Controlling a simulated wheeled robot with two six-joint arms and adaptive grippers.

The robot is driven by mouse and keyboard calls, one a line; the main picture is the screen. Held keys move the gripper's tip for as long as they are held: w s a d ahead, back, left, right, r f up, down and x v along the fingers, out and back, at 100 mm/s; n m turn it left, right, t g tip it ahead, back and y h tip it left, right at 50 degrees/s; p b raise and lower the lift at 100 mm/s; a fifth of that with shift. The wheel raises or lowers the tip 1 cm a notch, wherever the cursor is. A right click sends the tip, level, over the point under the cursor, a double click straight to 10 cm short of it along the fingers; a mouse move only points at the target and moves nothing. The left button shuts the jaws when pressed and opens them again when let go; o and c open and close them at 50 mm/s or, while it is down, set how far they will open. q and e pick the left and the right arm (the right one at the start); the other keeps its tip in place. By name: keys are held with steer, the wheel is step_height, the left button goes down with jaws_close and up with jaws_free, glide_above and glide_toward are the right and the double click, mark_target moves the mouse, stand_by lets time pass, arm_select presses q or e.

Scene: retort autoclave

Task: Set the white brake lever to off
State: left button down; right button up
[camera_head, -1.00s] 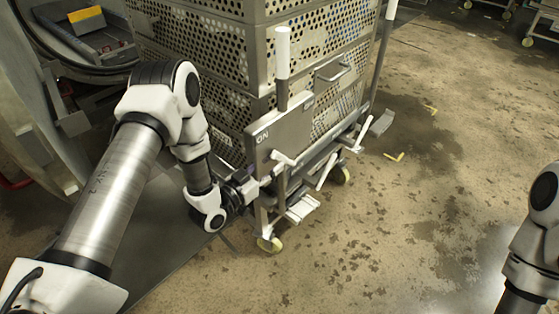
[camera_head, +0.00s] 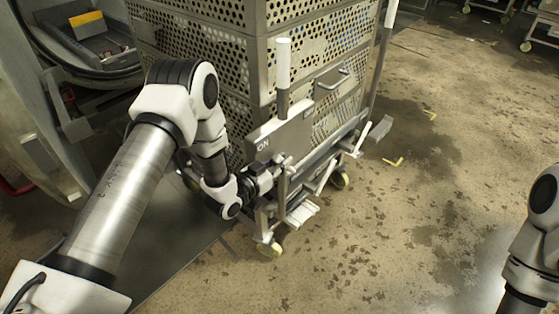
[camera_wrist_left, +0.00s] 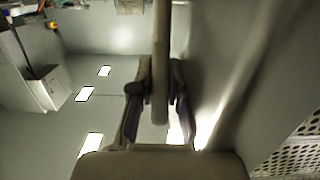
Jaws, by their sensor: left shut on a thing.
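The trolley's grey label plate (camera_head: 287,134) carries the word ON at its left end. My left gripper (camera_head: 284,164) is at the plate's lower edge, just below and right of ON, and covers most of the white brake lever there. In the left wrist view the brake lever (camera_wrist_left: 161,60) is a pale bar running between the two fingers. The left gripper (camera_wrist_left: 158,95) is shut on it. My right gripper is out of view; only part of that arm shows at the right edge.
A perforated metal basket stack (camera_head: 235,75) stands on the wheeled trolley. A white-topped upright handle (camera_head: 283,65) rises close to the gripper. A footplate (camera_head: 302,214) sticks out low in front. The open autoclave (camera_head: 85,45) is at upper left.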

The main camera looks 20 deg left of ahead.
arm_select(q)
steer(key=shift+w+d+r+g+p, duration=0.1)
steer(key=shift+w+r+g+p, duration=0.25)
steer(key=shift+r, duration=0.2)
steer(key=shift+w+g+y, duration=0.15)
steer(key=shift+g+y, duration=0.15)
steer(key=shift+g, duration=0.05)
steer(key=shift+d+f, duration=0.1)
steer(key=shift+f, duration=0.1)
steer(key=c, duration=1.1)
jaws_free()
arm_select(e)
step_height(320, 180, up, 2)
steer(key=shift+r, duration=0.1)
arm_select(q)
steer(key=shift+f, duration=0.1)
